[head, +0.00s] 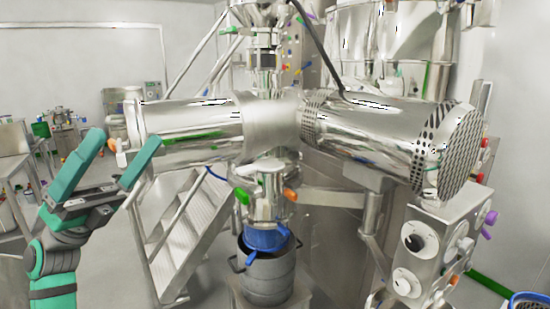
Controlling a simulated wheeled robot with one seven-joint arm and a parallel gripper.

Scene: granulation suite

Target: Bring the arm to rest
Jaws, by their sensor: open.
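My gripper (122,153) is at the left of the head view, at the end of my green and grey arm. Its two green fingers point up and are spread wide apart. Nothing shows between them. The fingers appear in front of the left end of a large steel cylinder (190,125); I cannot tell how far apart they are in depth. The lower part of the arm runs out of the bottom edge of the picture.
A large steel machine with a perforated drum end (445,150) fills the middle and right. Metal steps (192,235) stand below it. A grey drum (268,276) sits under its outlet. A control box (432,250) is at right. Open floor (105,275) lies between my arm and the steps.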

